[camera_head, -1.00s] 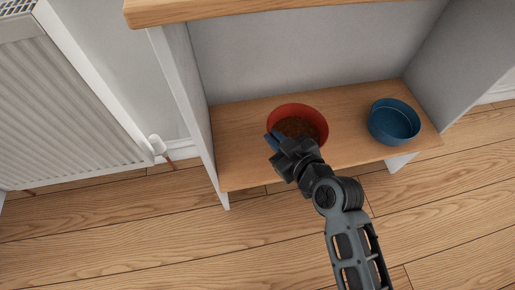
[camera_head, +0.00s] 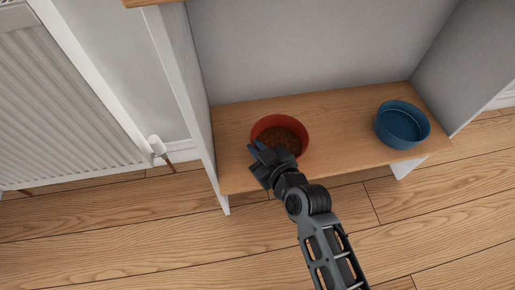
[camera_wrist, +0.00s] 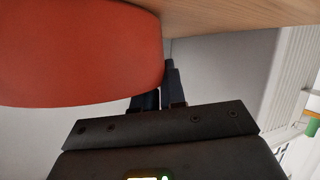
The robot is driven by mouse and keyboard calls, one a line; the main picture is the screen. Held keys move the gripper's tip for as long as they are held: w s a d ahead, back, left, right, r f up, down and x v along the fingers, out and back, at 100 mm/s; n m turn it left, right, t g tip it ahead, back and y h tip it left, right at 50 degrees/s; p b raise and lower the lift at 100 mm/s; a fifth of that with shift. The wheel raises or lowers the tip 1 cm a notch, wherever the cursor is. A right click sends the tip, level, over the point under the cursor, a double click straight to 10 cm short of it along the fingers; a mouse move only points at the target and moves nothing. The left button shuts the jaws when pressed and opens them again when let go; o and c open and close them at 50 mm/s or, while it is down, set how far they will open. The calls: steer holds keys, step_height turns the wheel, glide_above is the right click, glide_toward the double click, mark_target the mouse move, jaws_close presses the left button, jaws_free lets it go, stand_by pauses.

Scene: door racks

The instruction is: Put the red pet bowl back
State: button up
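The red pet bowl (camera_head: 281,119), with brown food in it, is over the left part of the wooden shelf (camera_head: 345,135). I cannot tell whether it rests on the shelf or is held just above it. My gripper (camera_head: 257,151) is at its front-left rim and looks shut on it. In the wrist view, the red bowl (camera_wrist: 80,55) fills the upper left. It hides part of one finger, and the fingers (camera_wrist: 160,88) stand close together at its edge.
A blue bowl (camera_head: 402,125) stands on the right of the shelf. White side panels (camera_head: 183,85) bound the shelf. A radiator (camera_head: 65,110) with a white valve (camera_head: 157,145) is on the left. The shelf between the bowls is clear.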

steer(key=o, duration=0.4)
steer(key=p+v, duration=0.2)
steer(key=v, duration=1)
steer(key=shift+r+p, duration=0.1)
steer(key=shift+p, duration=0.2)
